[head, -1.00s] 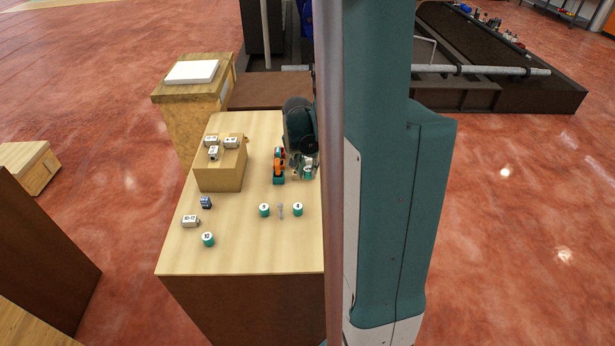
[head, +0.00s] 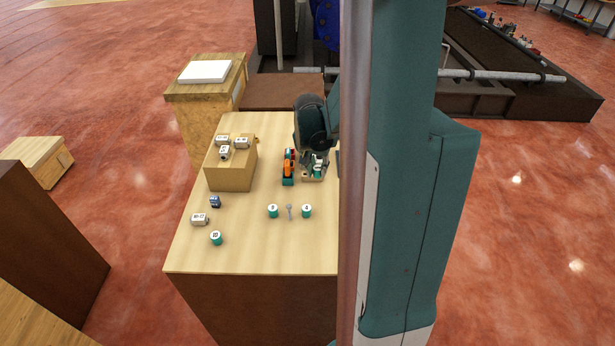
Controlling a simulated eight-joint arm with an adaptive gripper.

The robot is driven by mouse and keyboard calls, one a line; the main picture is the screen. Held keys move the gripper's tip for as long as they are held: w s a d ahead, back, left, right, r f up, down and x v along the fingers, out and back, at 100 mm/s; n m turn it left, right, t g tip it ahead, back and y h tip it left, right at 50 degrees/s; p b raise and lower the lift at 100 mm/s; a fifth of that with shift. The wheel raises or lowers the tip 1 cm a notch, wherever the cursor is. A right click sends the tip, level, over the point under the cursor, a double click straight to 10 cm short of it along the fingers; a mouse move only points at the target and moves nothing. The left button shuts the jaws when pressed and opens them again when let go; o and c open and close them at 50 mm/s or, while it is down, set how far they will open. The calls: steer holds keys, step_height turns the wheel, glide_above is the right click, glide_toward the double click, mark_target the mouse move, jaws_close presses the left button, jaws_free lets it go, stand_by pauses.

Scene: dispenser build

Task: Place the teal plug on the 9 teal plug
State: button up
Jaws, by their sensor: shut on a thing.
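My gripper (head: 316,172) is at the right side of the wooden table, low near its surface. It is shut on a small teal plug (head: 318,170), mostly hidden by the fingers. A pale base shows under the fingers; I cannot tell whether the plug touches it. Two teal plugs with white numbered tops stand upright nearer the front, a left one (head: 272,212) and a right one (head: 306,212); their digits are too small to read surely. Another teal plug marked 10 (head: 215,238) stands at the front left.
An orange and teal object (head: 288,167) stands just left of my gripper. A wooden block (head: 230,177) bears several grey labelled pieces. A blue piece (head: 215,202) and a grey labelled piece (head: 199,219) lie at left.

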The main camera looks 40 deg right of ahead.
steer(key=w+a+r, duration=0.2)
steer(key=a, duration=0.7)
steer(key=w+a+r+m, duration=0.1)
steer(key=w+a+r, duration=0.1)
steer(key=a, duration=0.7)
steer(key=shift+w+a+b, duration=0.15)
steer(key=shift+a+b, duration=0.1)
steer(key=shift+b, duration=0.05)
glide_above(274, 206)
steer(key=a, duration=0.1)
steer(key=shift+a+f, duration=0.1)
steer(key=shift+f, duration=2.7)
steer(key=shift+f, duration=0.1)
steer(key=shift+f, duration=2)
steer(key=shift+f, duration=0.15)
steer(key=o, duration=0.5)
steer(key=shift+b, duration=0.3)
steer(key=shift+c, duration=0.2)
steer(key=o, duration=0.5)
steer(key=shift+c, duration=0.2)
